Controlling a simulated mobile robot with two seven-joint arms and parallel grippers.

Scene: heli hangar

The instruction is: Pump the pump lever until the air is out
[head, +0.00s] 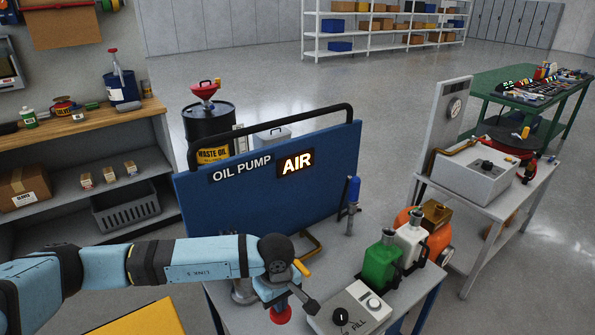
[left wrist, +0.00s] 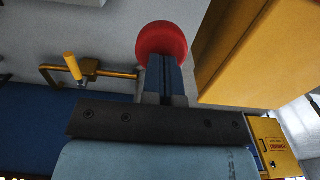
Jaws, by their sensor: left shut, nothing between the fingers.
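The oil pump bench has a blue panel (head: 330,160) with an OIL PUMP sign (head: 240,168) and a lit AIR sign (head: 296,162). My left gripper (head: 280,298) is over the front of the bench, pointing down, shut and empty. A red round knob (head: 281,314), seemingly the end of the pump lever, is right at its fingertips. In the left wrist view the red knob (left wrist: 161,42) is at the end of the shut fingers (left wrist: 165,80); I cannot tell whether they touch. The lever's shaft is hidden. My right gripper is not in view.
A brass pipe with a yellow handle (head: 302,268) is just behind the gripper. A blue-handled lever (head: 352,195), a green can (head: 381,262), a white can (head: 411,240) and a FILL box (head: 350,312) stand to the right. A yellow surface (head: 140,322) is at the lower left.

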